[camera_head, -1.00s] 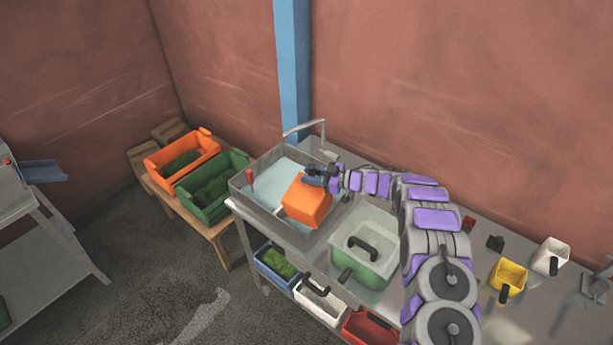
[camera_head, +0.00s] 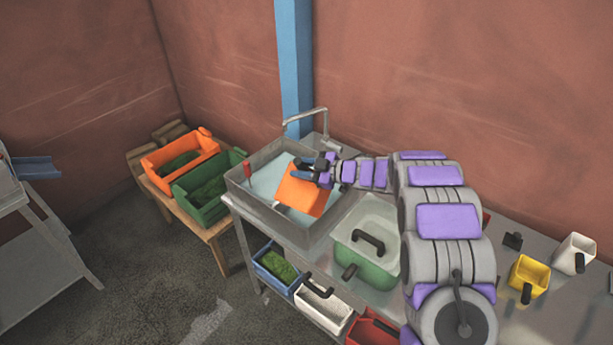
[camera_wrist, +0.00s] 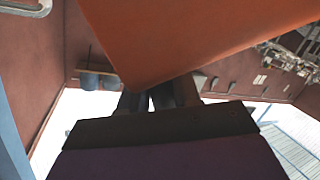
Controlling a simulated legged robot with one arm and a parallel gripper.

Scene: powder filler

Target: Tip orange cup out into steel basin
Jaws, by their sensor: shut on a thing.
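The orange cup (camera_head: 301,194) is held over the steel basin (camera_head: 260,208) in the head view. It is tilted, and its inside is not visible. My gripper (camera_head: 314,170) is shut on the cup at its upper right. In the wrist view the cup's orange wall (camera_wrist: 185,38) fills the upper middle, right above the gripper fingers (camera_wrist: 158,98). The basin is a grey metal box with pale blue in it, partly hidden by the cup. What is in the cup cannot be seen.
A faucet (camera_head: 306,116) rises behind the basin. A clear green-tinted container (camera_head: 366,262) with a black handle stands right of it. A yellow cup (camera_head: 528,276) and a white cup (camera_head: 574,254) stand further right. Orange (camera_head: 205,146) and green (camera_head: 229,206) bins sit on a wooden stand at left.

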